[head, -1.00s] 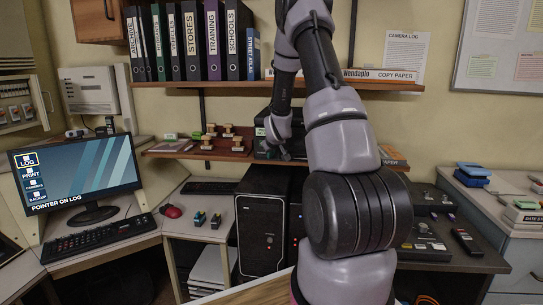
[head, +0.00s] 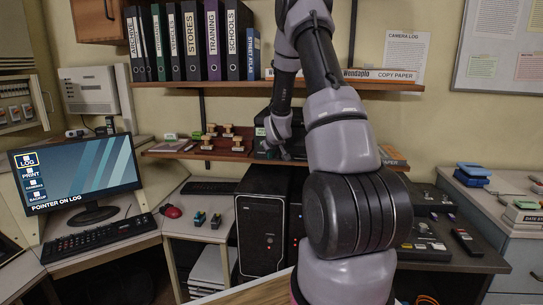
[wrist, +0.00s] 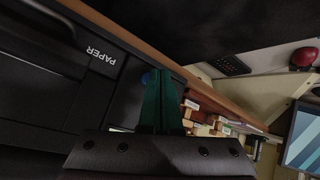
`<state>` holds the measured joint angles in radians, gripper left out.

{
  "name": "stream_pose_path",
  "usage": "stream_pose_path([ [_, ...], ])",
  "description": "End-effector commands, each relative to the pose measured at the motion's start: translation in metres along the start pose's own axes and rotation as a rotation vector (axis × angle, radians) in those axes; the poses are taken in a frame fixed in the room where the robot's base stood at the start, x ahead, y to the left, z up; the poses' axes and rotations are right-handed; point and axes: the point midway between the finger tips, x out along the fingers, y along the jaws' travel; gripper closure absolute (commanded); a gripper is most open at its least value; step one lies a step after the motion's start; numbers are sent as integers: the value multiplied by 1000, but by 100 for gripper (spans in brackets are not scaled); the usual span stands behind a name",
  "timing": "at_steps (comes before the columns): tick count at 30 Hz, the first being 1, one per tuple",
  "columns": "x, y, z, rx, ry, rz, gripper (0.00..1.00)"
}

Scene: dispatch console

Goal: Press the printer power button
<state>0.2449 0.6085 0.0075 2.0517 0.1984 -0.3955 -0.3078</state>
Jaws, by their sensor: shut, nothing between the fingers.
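The black printer (wrist: 45,90) fills the left of the wrist view, with an upside-down "PAPER" label on its front. It also shows as a dark box (head: 298,130) on the lower shelf in the head view, mostly hidden by my arm. A small blue round spot, likely the power button (wrist: 146,78), is on its dark face, partly covered by a fingertip. My gripper (wrist: 158,72) is shut and empty, its green fingers together with tips right beside the blue spot. I cannot tell whether they touch it. In the head view my gripper (head: 285,152) is low against the printer's front.
Several wooden-handled stamps (head: 228,130) stand on the lower shelf (head: 190,153) left of the printer. Binders (head: 190,40) line the shelf above. A black computer tower (head: 262,230) stands below.

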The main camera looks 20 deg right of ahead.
Motion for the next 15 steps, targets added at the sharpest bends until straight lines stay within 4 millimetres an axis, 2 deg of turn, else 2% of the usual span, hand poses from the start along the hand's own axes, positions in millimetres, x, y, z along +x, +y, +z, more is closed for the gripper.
stream_pose_path([
  [15, 4, 3, -3, -1, 0, 0, 100],
])
